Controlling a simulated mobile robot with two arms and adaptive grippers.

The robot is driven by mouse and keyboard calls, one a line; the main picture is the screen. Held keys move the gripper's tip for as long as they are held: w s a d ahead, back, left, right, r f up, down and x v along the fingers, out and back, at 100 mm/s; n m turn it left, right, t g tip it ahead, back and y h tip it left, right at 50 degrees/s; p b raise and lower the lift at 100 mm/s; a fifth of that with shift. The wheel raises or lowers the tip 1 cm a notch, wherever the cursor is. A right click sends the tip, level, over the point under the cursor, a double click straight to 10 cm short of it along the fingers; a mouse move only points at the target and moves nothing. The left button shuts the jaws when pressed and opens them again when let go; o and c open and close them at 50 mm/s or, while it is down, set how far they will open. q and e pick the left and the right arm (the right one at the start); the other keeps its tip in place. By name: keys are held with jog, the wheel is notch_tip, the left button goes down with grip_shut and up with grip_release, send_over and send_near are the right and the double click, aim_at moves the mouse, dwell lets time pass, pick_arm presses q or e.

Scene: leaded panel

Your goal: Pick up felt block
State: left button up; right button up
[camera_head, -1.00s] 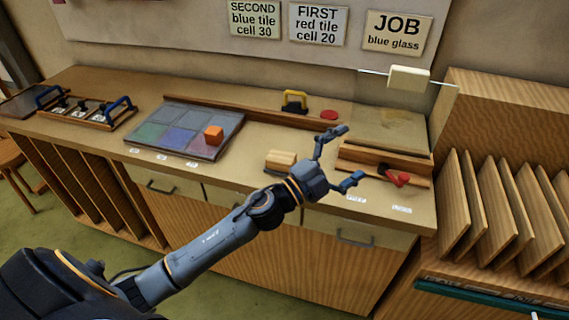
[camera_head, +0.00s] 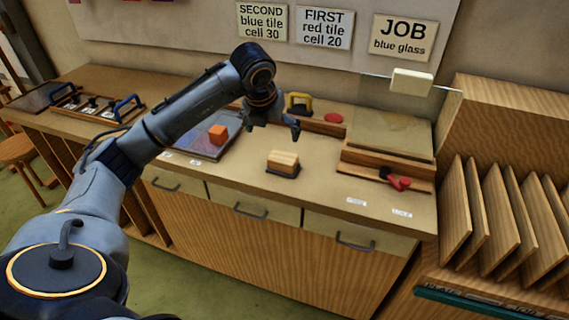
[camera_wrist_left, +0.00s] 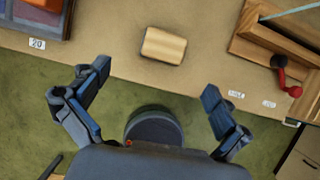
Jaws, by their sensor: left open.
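The felt block (camera_head: 283,163) is a small pale wooden block with a dark layer under it. It lies on the bench top near the front edge, and also shows in the left wrist view (camera_wrist_left: 163,46), at top centre. My left gripper (camera_head: 272,124) is raised over the bench and points down, with the block below and apart from it. In the left wrist view the fingers (camera_wrist_left: 155,82) are spread wide with nothing between them. The block lies beyond the fingertips there. My right gripper is not in view.
A glass panel (camera_head: 188,146) with an orange cube (camera_head: 218,134) on it lies left of the block. A wooden fixture with a red lever (camera_head: 397,180) stands to the right. Bench around the block is clear.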

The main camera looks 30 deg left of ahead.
aim_at(283, 157)
pick_arm(q)
jog(key=p+x, duration=0.1)
jog(key=x, duration=0.7)
jog(key=shift+d, duration=0.15)
jog(key=x, duration=0.1)
jog(key=p+x, duration=0.1)
jog(key=x, duration=0.1)
jog(key=p+x, duration=0.1)
jog(key=x, duration=0.1)
jog(key=shift+d, duration=0.35)
jog(key=shift+w+f, duration=0.1)
jog(key=shift+f, duration=0.05)
jog(key=c, duration=1.3)
